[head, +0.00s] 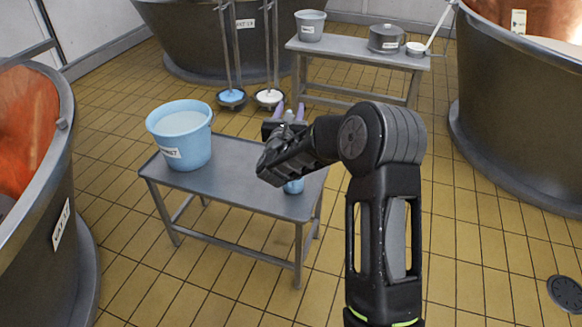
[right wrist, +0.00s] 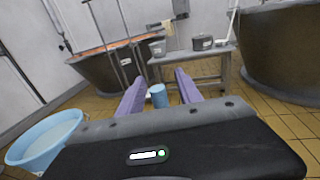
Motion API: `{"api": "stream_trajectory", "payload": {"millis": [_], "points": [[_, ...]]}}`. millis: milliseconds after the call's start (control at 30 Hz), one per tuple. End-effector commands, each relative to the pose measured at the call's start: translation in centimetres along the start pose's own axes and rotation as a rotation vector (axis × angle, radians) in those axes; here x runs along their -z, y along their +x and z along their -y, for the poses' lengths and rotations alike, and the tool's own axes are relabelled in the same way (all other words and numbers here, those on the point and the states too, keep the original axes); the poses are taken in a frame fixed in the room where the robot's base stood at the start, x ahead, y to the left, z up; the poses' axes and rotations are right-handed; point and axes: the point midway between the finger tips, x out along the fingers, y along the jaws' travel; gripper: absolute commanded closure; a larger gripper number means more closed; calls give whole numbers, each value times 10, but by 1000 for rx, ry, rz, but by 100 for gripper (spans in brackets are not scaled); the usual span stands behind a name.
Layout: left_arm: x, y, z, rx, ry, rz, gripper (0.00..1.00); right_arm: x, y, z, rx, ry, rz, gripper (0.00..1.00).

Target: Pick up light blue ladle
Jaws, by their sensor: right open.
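A light blue cup-shaped piece (head: 294,186), which looks like the ladle, stands at the right end of the near grey table (head: 235,194). My arm hides much of it in the head view, and I cannot make out its handle. In the right wrist view the light blue piece (right wrist: 158,97) shows between the fingers, beyond them. My right gripper (head: 289,112) reaches over the right part of the table. Its two purple fingers are apart with nothing between them (right wrist: 160,80). My left gripper is not in view.
A light blue labelled bucket (head: 187,145) stands on the near table's left end. A back table (head: 350,47) holds a small bucket (head: 310,28), a grey pot (head: 385,40) and a white ladle (head: 416,49). Large vats stand at left, back and right. Tiled floor lies between.

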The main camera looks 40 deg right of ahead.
Motion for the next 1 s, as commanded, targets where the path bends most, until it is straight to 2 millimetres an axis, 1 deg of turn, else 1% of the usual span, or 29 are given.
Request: {"api": "stream_trajectory", "payload": {"millis": [500,1000], "points": [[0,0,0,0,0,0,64,0,0,0,-1,0,0,59],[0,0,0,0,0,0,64,0,-1,0,0,0,0,100]]}}
